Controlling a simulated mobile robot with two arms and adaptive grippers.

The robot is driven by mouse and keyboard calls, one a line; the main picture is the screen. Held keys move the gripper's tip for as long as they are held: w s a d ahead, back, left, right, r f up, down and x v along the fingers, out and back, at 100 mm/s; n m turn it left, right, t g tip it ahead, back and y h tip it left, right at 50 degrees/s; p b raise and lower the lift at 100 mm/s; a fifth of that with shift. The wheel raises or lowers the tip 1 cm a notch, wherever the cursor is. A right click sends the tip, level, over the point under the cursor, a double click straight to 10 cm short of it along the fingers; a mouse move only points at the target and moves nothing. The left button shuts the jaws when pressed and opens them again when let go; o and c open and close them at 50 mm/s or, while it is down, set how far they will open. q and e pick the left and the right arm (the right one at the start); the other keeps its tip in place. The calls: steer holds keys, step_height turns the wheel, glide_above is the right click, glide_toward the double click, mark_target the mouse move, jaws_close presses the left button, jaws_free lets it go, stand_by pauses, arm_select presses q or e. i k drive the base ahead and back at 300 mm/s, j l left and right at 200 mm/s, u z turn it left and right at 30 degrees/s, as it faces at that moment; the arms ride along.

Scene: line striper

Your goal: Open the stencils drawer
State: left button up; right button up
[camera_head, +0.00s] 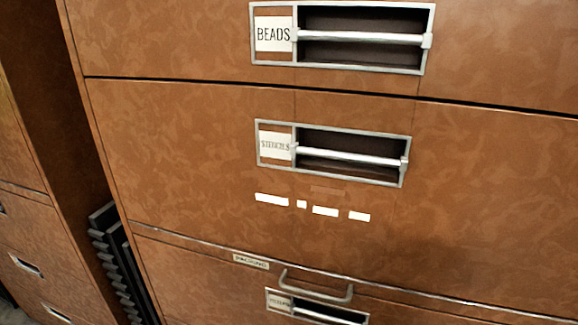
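The stencils drawer (190,150) is the middle drawer front of a brown cabinet. It looks shut, flush with the fronts around it. Its label (275,146) sits at the left end of a metal-framed recess. A silver bar handle (350,157) runs across the dark recess, right of the label. Several small white strips (325,211) are on the drawer front below the handle. Neither of my grippers shows in the head view.
A drawer labelled BEADS (170,40) is above, with its own bar handle (360,37). Below are a thin front labelled PACKING (250,261) with a protruding handle (316,293) and another recessed handle. A dark ribbed object (115,255) stands in the gap beside the left cabinet (40,225).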

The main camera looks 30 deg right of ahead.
mark_target(466, 200)
steer(key=k+j+z, duration=0.1)
steer(key=z, duration=1.1)
